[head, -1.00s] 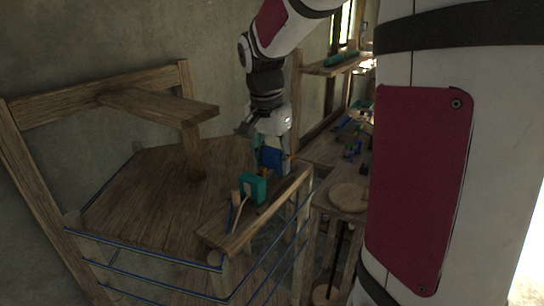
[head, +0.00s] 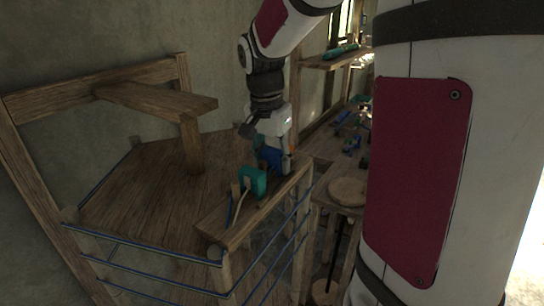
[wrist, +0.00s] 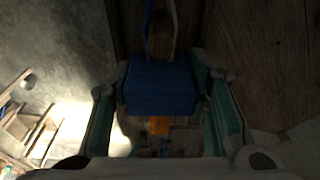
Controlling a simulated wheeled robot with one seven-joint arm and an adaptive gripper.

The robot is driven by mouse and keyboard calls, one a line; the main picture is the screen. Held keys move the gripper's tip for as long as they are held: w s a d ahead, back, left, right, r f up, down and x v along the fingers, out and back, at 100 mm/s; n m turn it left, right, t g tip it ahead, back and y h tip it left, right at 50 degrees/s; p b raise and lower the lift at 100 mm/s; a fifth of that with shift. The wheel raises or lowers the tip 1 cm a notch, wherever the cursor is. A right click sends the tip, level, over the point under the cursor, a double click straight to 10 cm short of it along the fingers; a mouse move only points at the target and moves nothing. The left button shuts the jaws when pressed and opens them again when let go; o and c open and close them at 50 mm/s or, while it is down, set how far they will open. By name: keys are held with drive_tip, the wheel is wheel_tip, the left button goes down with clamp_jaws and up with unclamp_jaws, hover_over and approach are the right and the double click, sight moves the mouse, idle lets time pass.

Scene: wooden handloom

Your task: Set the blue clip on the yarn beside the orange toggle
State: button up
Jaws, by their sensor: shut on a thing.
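My gripper (wrist: 161,84) is shut on the blue clip (wrist: 159,92), a blue block held between its two teal-padded fingers. In the head view my gripper (head: 268,145) is over the far part of the loom's front rail, with the blue clip (head: 270,158) low at its tip. I cannot tell whether the clip touches the rail or the yarn. An orange piece (wrist: 159,125), likely the toggle, shows just below the clip in the wrist view, partly hidden by it. Blue and pale strands (wrist: 174,22) run beyond the clip at the top.
A teal block (head: 252,181) stands on the wooden rail (head: 225,228) close to the held clip, with a pale strand before it. A wooden post and beam (head: 150,104) rise at left. A side bench with a round wooden disc (head: 347,191) is at right.

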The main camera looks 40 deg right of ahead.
drive_tip(key=shift+w+a, duration=0.15)
drive_tip(key=shift+w, duration=0.1)
idle(0.7)
drive_tip(key=o, duration=1.1)
drive_tip(key=shift+w+a+f, duration=0.1)
drive_tip(key=o, duration=0.5)
drive_tip(key=shift+s, duration=0.2)
drive_tip(key=shift+d+r+p, duration=0.2)
drive_tip(key=shift+r+p, duration=0.15)
drive_tip(key=shift+r, duration=0.7)
drive_tip(key=shift+r+p, duration=0.8)
drive_tip(key=shift+r, duration=1.65)
